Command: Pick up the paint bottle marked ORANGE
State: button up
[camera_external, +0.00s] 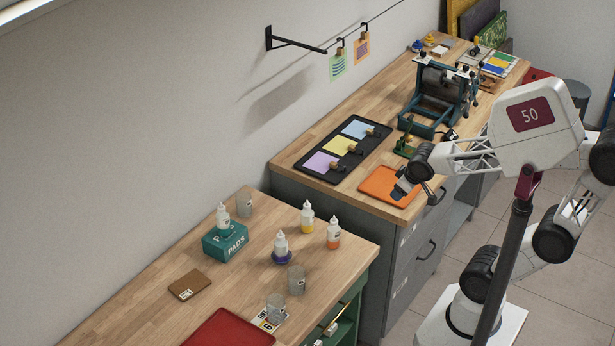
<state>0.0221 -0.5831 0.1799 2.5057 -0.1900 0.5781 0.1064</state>
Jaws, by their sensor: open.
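Several small white-capped bottles stand on the near wooden bench. One with an orange lower part (333,234) stands at the right, near the bench's right edge. One with a yellow lower part (307,218) stands just behind it to the left. The bottle labels are too small to read. My gripper (418,192) is open and empty, above or at the orange square mat (386,191) on the far bench, away from the bottles.
Clear cups (296,280) stand in front of the bottles, and another cup stands behind the box. A brown notebook (190,285) and red tray (231,330) lie on the bench. On the far bench are a black tray (328,174) and a teal press (428,120).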

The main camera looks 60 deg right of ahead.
jog(key=w+f+n+t, duration=0.1)
jog(key=w+f+t, duration=0.15)
jog(key=w, duration=0.35)
jog(key=n+t+y, duration=0.4)
jog(key=n+y, duration=0.1)
jog(key=y, duration=0.3)
send_near(336, 221)
jog(key=f+x, duration=0.1)
jog(key=x, duration=0.2)
jog(key=shift+s+d+r, duration=0.1)
jog(key=shift+r, duration=0.15)
jog(key=shift+x, duration=1.35)
jog(key=shift+r+x, duration=0.15)
jog(key=shift+x, duration=1.15)
jog(key=shift+r+x, duration=0.1)
jog(key=shift+x, duration=1.15)
